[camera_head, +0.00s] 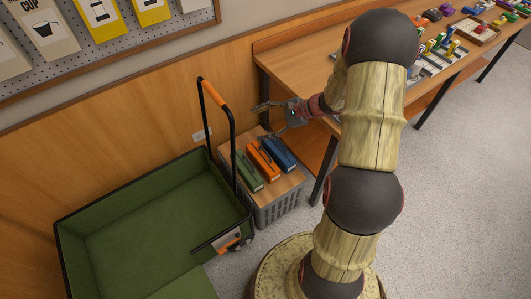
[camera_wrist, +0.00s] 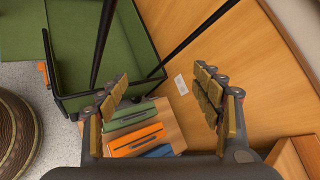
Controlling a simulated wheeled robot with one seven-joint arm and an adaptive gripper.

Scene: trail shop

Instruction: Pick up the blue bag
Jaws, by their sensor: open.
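The blue bag (camera_head: 279,153) is a small box-like pack lying on a wooden top over a grey crate. It is the rightmost of three bags in a row in the head view. In the wrist view only part of the blue bag (camera_wrist: 160,151) shows, low in the picture, just above my gripper's body. My gripper (camera_head: 268,119) is open and empty, and in the head view it appears just beyond the bags, near the table's end. In the wrist view its two fingers (camera_wrist: 163,86) are spread wide with nothing between them.
An orange bag (camera_head: 262,160) lies close beside the blue one, then a green bag (camera_head: 244,172). A green cart (camera_head: 140,225) with a tall black handle stands left of the crate (camera_head: 282,207). A wooden table (camera_head: 310,58) is at the right, and a wood-panelled wall (camera_head: 100,150) behind.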

